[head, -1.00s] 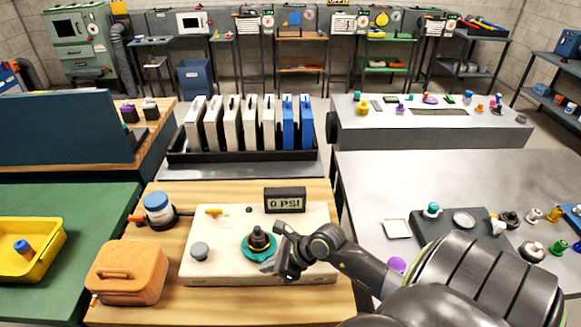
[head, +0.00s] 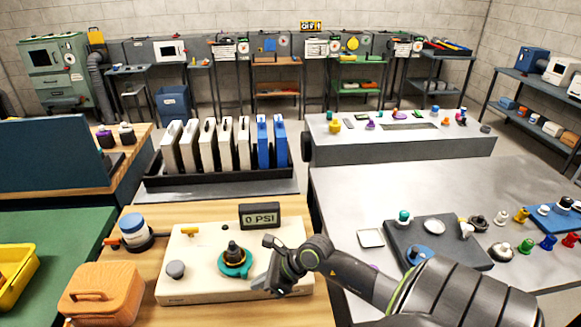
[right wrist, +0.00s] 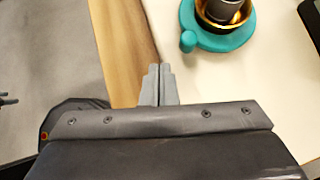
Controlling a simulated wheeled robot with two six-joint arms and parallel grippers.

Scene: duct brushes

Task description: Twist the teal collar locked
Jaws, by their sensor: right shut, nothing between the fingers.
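The teal collar (head: 235,268) sits on the cream panel (head: 195,291) around a dark upright fitting (head: 234,249). In the right wrist view the collar (right wrist: 222,40) has a rounded lug on its near left side, with a brass-coloured ring and grey stem inside it. My right gripper (head: 262,284) is just right of the collar in the head view, apart from it. In the right wrist view its fingers (right wrist: 159,82) are closed together and empty, over the panel's edge. My left gripper is not in view.
A gauge reading 0 PSI (head: 259,216) stands behind the collar. A blue-lidded jar (head: 134,229) and orange case (head: 101,293) stand to the left. A grey table (head: 350,205) lies to the right.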

